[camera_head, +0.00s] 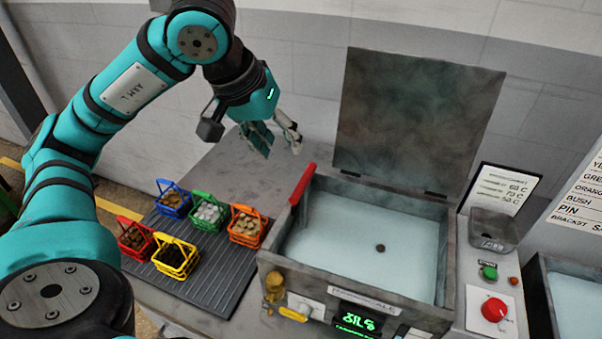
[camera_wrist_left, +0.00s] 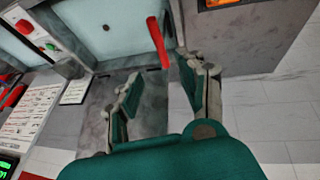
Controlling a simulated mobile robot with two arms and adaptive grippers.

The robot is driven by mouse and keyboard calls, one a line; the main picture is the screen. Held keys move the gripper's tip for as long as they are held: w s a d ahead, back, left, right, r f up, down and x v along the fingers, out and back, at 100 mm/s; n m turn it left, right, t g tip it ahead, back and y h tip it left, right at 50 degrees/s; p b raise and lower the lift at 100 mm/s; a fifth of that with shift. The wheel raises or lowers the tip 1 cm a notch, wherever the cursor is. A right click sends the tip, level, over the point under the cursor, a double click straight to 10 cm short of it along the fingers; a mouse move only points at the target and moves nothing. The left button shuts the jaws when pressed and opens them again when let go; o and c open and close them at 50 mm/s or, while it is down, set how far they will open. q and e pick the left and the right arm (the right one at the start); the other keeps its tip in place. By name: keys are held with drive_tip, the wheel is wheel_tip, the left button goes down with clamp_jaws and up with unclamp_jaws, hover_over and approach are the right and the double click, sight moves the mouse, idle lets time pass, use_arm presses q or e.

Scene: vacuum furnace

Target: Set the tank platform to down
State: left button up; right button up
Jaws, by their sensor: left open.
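The grey tank (camera_head: 440,312) has its lid (camera_head: 415,120) raised and pale blue liquid inside, with a small dark round spot (camera_head: 380,248). A red lever handle (camera_head: 303,184) slants upward at the tank's left edge. It also shows in the left wrist view (camera_wrist_left: 158,42), pointing between the fingers. My left gripper (camera_head: 280,150) is open and empty, above and behind the handle and apart from it. Its fingers also show in the left wrist view (camera_wrist_left: 158,70). I see no separate platform in the tank. My right gripper is not in view.
Several baskets of small parts, such as the orange basket (camera_head: 246,228), stand on a ribbed dark mat (camera_head: 215,285) left of the tank. A green button (camera_head: 489,272), a red knob (camera_head: 494,309) and a sign (camera_head: 500,188) are at the right. A second tank (camera_head: 545,300) stands beyond.

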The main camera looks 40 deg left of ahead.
sight(303, 179)
use_arm(q)
drive_tip(key=p+x, duration=0.1)
drive_tip(key=x, duration=1)
drive_tip(key=shift+f+p, duration=0.1)
drive_tip(key=shift+p, duration=0.25)
drive_tip(key=shift+w+f, duration=0.2)
drive_tip(key=shift+f, duration=0.2)
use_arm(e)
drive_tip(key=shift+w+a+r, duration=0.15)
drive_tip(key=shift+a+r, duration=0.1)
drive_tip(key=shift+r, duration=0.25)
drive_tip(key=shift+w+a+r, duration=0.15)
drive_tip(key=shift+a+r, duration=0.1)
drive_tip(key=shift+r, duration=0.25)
use_arm(q)
drive_tip(key=c, duration=0.7)
clamp_jaws()
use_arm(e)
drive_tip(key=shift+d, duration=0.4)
